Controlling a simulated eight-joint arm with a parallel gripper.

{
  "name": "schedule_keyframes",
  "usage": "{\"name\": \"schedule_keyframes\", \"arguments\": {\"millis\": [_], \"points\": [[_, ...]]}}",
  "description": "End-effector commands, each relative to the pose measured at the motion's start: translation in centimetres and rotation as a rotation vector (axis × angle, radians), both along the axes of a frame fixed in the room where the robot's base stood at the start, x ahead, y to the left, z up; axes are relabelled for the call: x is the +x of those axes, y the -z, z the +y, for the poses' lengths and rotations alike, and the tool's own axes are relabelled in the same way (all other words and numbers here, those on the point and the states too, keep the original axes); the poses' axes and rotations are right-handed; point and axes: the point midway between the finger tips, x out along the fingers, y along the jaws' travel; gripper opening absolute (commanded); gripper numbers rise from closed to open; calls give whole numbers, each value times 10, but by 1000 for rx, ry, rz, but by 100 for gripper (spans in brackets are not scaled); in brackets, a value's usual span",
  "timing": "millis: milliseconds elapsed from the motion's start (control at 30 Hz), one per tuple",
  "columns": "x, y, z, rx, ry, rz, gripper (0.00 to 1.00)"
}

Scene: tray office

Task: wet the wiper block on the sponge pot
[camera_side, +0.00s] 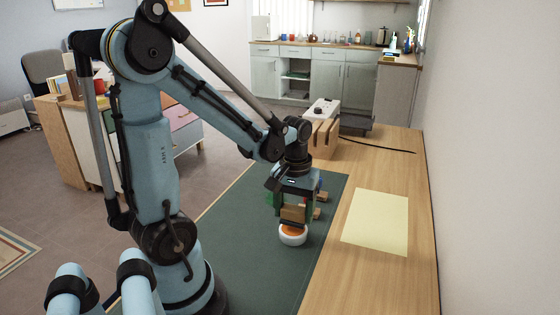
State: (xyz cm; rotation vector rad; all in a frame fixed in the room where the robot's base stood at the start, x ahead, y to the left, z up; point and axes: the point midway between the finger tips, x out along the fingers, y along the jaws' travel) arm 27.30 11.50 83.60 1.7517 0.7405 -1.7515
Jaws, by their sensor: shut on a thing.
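The sponge pot (292,239) is a low round white pot with an orange top, standing on the dark green mat. My gripper (293,212) points down right above it. It is shut on the wiper block (293,213), a small wooden-brown block between the fingers. The block is directly over the orange sponge in this view. I cannot tell whether its underside touches the sponge or hangs just above it. The fingers hide the block's sides.
Green and wooden pieces (319,197) show behind my gripper, partly hidden. A pale yellow sheet (376,221) lies to the right on the wooden table (400,275). A wooden rack (321,138) and a white device (322,109) stand at the back. The mat's (250,274) front part is clear.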

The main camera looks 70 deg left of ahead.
Motion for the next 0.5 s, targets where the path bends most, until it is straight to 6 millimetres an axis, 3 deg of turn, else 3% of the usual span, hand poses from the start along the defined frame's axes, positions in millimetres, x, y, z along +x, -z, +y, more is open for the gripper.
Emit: {"name": "schedule_keyframes", "arguments": {"millis": [500], "points": [[0, -38, 0, 0, 0, 0, 43]]}}
